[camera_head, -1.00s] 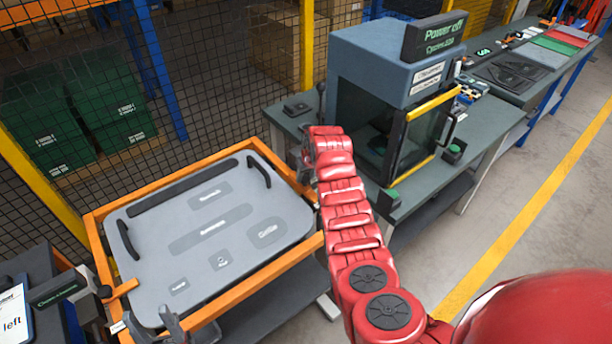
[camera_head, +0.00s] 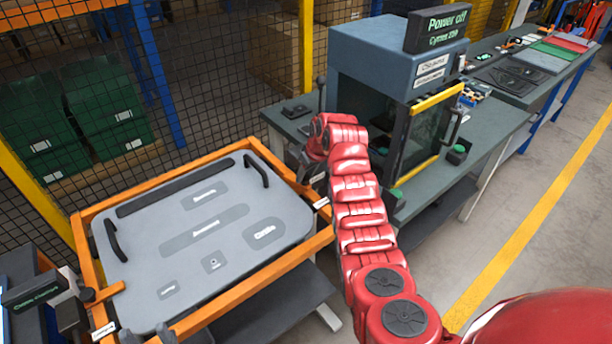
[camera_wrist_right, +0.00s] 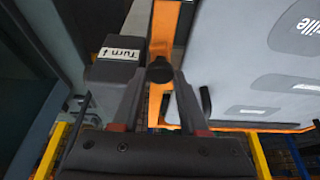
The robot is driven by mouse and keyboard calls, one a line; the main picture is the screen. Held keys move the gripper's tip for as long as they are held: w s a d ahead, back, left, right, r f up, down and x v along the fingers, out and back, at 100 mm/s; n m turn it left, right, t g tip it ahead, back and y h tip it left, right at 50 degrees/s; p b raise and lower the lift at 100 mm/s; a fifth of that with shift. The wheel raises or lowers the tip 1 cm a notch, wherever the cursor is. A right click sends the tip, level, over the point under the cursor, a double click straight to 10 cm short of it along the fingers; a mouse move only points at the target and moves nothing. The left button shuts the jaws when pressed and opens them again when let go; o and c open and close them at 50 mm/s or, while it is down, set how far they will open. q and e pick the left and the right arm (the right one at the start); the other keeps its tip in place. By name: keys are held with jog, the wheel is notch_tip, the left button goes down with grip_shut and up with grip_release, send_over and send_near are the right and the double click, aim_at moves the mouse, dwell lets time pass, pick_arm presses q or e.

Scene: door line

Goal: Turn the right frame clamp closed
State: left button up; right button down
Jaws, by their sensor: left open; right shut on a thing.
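The grey panel (camera_head: 215,273) lies in an orange frame (camera_head: 262,295). At the frame's right side a small white label (camera_head: 321,202) marks the right clamp, mostly hidden behind my red right arm. In the right wrist view, a dark block (camera_wrist_right: 112,73) with a "Turn" label stands left of the orange frame bar (camera_wrist_right: 165,28). My right gripper (camera_wrist_right: 160,78) is shut on the clamp's dark round knob (camera_wrist_right: 159,70).
An orange lever (camera_head: 106,293) sits on the frame's left side. A mesh fence (camera_head: 230,60) runs behind. Open floor (camera_head: 540,200) lies at the right.

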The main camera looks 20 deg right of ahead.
jog(key=shift+c, duration=2.2)
grip_release()
jog(key=shift+s+d+r+b, duration=0.1)
jog(key=shift+s+r+b, duration=0.1)
jog(key=shift+r+b, duration=0.25)
jog(key=p+v, duration=0.3)
jog(key=v, duration=1.3)
jog(key=shift+r+p, duration=0.25)
jog(key=shift+p, duration=0.15)
jog(key=shift+c, duration=0.2)
